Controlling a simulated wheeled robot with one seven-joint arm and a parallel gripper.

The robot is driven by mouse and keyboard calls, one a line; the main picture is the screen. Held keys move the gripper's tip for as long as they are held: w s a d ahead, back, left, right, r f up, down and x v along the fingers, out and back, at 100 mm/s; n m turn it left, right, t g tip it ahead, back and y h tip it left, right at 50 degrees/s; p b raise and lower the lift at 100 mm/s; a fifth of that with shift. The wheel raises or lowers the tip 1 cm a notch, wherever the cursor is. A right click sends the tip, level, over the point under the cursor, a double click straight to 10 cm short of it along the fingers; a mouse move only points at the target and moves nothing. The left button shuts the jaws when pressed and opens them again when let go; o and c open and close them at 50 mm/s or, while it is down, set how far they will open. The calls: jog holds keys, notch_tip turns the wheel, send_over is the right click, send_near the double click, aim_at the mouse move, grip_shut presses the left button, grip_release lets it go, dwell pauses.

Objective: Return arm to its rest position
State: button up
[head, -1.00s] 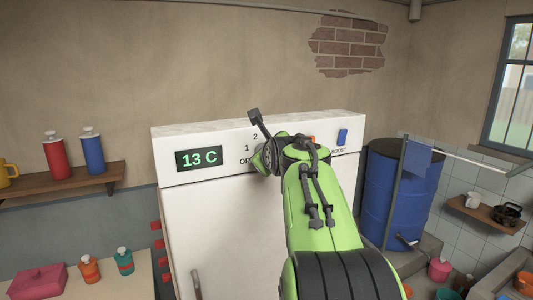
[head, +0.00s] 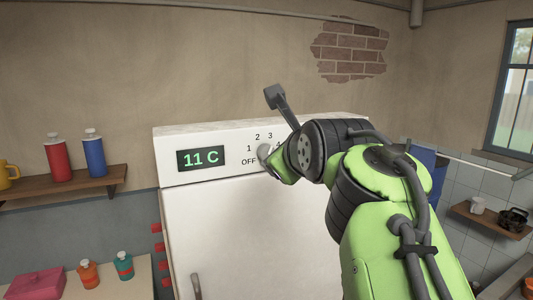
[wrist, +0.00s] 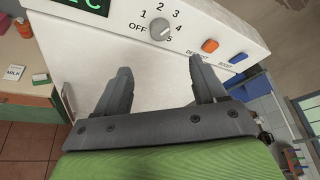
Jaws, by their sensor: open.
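My gripper (wrist: 160,66) is open and empty in the wrist view, with its two dark fingers spread before the white fridge front. The fridge's round dial knob (wrist: 162,29) shows beyond the fingertips, apart from them, ringed by OFF and the numbers 1 to 5. In the head view my green and black arm reaches in from the lower right to the fridge (head: 240,230). The knob is also visible there (head: 264,151), partly covered by the arm's end. The fingers are hidden in that view. The display (head: 201,158) reads 11 C.
An orange button (wrist: 209,46) and a blue button (wrist: 238,58) sit right of the dial. A shelf (head: 85,186) with a red bottle (head: 58,158) and a blue bottle (head: 95,155) is at left.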

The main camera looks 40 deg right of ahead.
dwell(0.3)
jog(key=s+a+f+n+g+y+b, duration=0.25)
jog(key=a+f+n+y, duration=0.25)
jog(key=a+f+n, duration=1.05)
jog(key=s+a+f+n+g+y, duration=0.1)
jog(key=s+a+f+n+g, duration=0.1)
jog(key=s+f+n, duration=0.3)
jog(key=s+a+f+n+g+y, duration=0.1)
jog(key=s+a+f+n, duration=0.3)
jog(key=f+n, duration=0.7)
jog(key=s+n+g, duration=0.1)
jog(key=n, duration=0.2)
jog(key=shift+s+a+f, duration=0.25)
jog(key=shift+s+a, duration=0.1)
jog(key=shift+s, duration=0.05)
